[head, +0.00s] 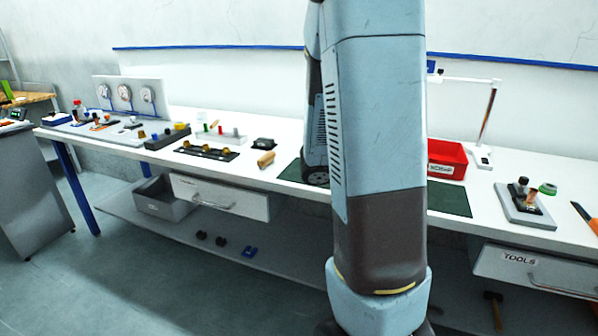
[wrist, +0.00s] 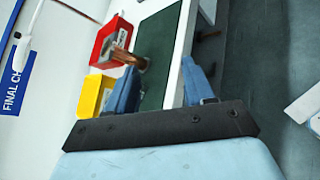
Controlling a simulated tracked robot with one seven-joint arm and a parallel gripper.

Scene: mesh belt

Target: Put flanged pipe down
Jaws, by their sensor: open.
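In the wrist view my gripper (wrist: 160,66) is open, with its two blue fingers apart and only the green mat and the white bench edge showing between them. A brown, copper-like piece (wrist: 126,57), which looks like the flanged pipe, shows just past the left fingertip, in front of the red bin. Its lower end is close to that finger; I cannot tell whether they touch or whether it rests on the mat (wrist: 157,55) or in the bin. In the head view my arm covers the middle of the bench, hiding the gripper and this piece.
A red bin (head: 446,160) stands at the back of the bench, also in the wrist view (wrist: 103,40) beside a yellow bin (wrist: 94,98). A lamp (head: 485,130) and a grey fixture (head: 524,212) stand to the right. The green mat's right part (head: 449,199) is clear.

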